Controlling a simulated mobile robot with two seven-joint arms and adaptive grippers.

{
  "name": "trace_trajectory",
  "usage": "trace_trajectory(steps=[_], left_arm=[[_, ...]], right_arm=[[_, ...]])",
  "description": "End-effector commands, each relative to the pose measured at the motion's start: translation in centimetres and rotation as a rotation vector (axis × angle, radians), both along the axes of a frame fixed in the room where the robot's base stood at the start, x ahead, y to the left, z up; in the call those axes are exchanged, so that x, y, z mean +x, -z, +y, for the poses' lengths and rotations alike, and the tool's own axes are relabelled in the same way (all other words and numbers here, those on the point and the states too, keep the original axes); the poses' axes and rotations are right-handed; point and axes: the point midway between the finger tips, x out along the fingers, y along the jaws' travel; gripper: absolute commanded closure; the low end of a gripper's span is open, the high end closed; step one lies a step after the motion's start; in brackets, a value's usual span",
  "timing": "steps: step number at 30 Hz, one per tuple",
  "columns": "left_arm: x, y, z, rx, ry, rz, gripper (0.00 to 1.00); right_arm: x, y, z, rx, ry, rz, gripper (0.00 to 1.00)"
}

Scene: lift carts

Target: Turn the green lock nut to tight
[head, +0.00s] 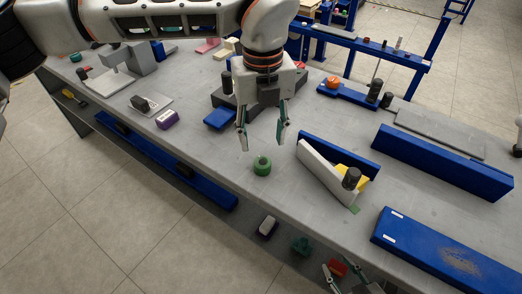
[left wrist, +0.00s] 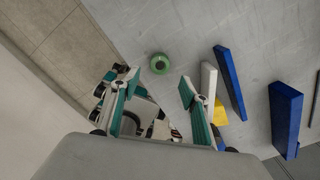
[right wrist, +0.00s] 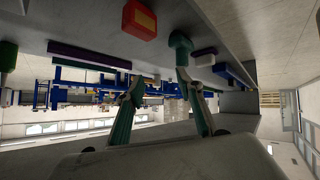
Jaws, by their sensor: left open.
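The green lock nut (head: 262,165), a ring with a dark hole, lies on the grey bench near its front edge. It also shows in the left wrist view (left wrist: 159,63), beyond the fingertips and apart from them. My left gripper (head: 264,140) points down with its fingers spread and nothing between them. In the head view it hangs just above the nut in the picture, without visible contact. My right gripper (head: 345,279) is at the bottom edge of the head view. In the right wrist view its fingers (right wrist: 159,82) are apart and empty.
Right of the nut, a white bar (head: 322,170), a blue bar (head: 342,154) and a black knob (head: 351,179) stand on the bench. A purple block (head: 167,119) lies to the left. A red block (right wrist: 139,20) shows near my right gripper. Bare bench surrounds the nut.

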Motion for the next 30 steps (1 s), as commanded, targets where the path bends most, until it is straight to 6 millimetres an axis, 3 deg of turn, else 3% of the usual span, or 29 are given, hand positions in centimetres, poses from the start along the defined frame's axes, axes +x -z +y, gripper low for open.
trace_trajectory(steps=[5,18,28,29,30], left_arm=[[0.1,1.0,0.1,0.005,-0.004,0.0,0.55],[0.0,7.2,0.1,0.002,-0.001,0.004,0.55],[0.0,7.8,0.1,0.001,-0.001,-0.002,0.55],[0.0,7.8,0.1,0.001,-0.001,-0.001,0.57],[0.0,7.8,0.1,0.001,-0.001,-0.001,0.68]], right_arm=[[-0.2,0.3,0.0,-0.001,0.0,0.005,0.63],[0.0,0.3,0.3,0.006,-0.004,-0.003,0.63],[0.9,-0.2,0.3,0.002,-0.011,-0.021,0.63],[0.9,-0.2,0.3,0.002,-0.011,-0.021,0.63],[0.9,-0.2,0.3,0.001,-0.011,-0.02,0.63]])
